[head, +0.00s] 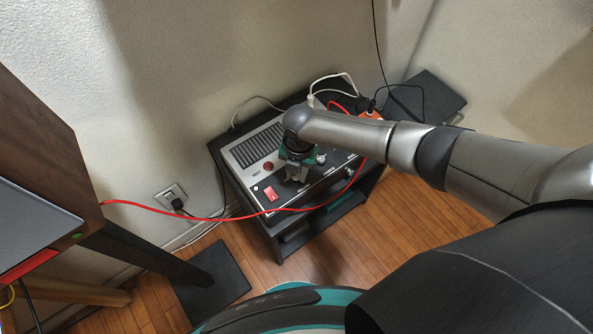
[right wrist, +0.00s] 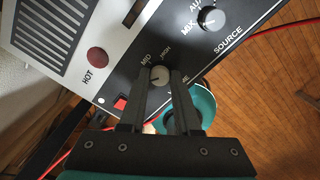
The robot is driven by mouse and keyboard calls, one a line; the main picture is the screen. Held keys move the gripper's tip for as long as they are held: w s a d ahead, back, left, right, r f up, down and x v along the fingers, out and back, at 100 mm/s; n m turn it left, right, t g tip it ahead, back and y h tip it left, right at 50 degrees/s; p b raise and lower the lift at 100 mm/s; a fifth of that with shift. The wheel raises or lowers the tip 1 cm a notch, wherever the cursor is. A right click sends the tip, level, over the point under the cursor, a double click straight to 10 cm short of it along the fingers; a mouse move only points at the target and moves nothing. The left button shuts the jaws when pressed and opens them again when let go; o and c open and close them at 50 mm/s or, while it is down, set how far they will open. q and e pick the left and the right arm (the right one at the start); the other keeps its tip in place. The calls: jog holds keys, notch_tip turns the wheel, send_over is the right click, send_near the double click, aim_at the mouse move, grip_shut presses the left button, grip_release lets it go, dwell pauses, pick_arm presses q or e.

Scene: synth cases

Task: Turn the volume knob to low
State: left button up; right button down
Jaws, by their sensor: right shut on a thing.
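The volume knob (right wrist: 160,74) is a small grey dial on the dark panel of the amplifier-like box (head: 245,155). MID and HIGH are printed beside it; the low mark is hidden. My right gripper (head: 297,174) reaches down onto the panel. In the right wrist view its two fingers (right wrist: 160,92) are shut on the knob, one on each side. I cannot clearly tell where the knob points. In the head view the gripper hides the knob. My left gripper is not in view.
A red rocker switch (head: 271,193) and a red HOT lamp (right wrist: 97,57) are close by. The SOURCE knob (right wrist: 211,18) is farther along the panel. A red cable (head: 225,219) crosses the box's front edge. The box stands on a black shelf unit (head: 267,232) by the wall.

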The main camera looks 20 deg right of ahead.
aim_at(298, 176)
jog(key=c, duration=0.6)
grip_release()
jog(key=r+p, duration=0.2)
jog(key=r, duration=0.5)
jog(key=r+p, duration=0.2)
jog(key=r, duration=0.6)
jog(key=shift+s+d+r+p, duration=0.15)
jog(key=shift+s+d+p, duration=0.05)
jog(key=shift+p, duration=0.15)
